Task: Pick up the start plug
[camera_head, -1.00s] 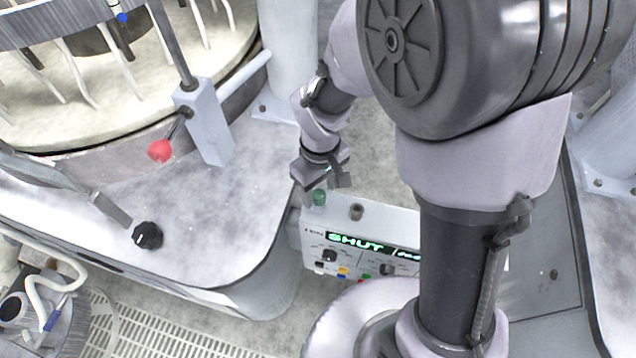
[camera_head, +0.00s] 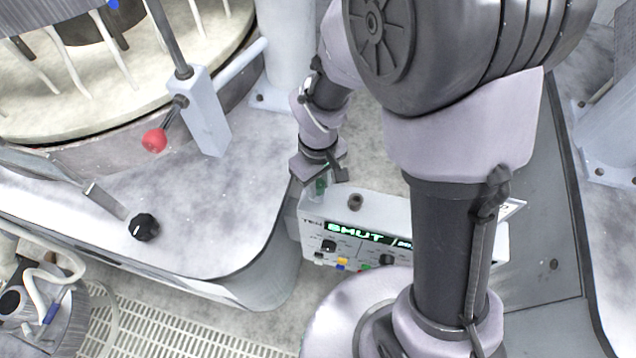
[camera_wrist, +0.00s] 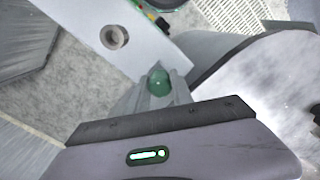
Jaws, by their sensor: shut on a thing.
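The start plug (camera_head: 320,187) is a small green knob at the left end of the control box's top. It also shows in the wrist view (camera_wrist: 159,82), with its rounded green top between the jaws. My gripper (camera_head: 322,178) points down over that end of the box and is shut on the plug. In the wrist view my gripper (camera_wrist: 160,92) has a finger on either side of the plug. The plug's lower part is hidden, and I cannot tell whether it is seated in the box or lifted.
The white control box (camera_head: 385,208) has a lit green display, knobs and coloured buttons. A dark round socket (camera_head: 355,202) sits on its top. The grey machine deck (camera_head: 215,220) lies close on the left. A red-knobbed lever (camera_head: 154,140) stands farther left.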

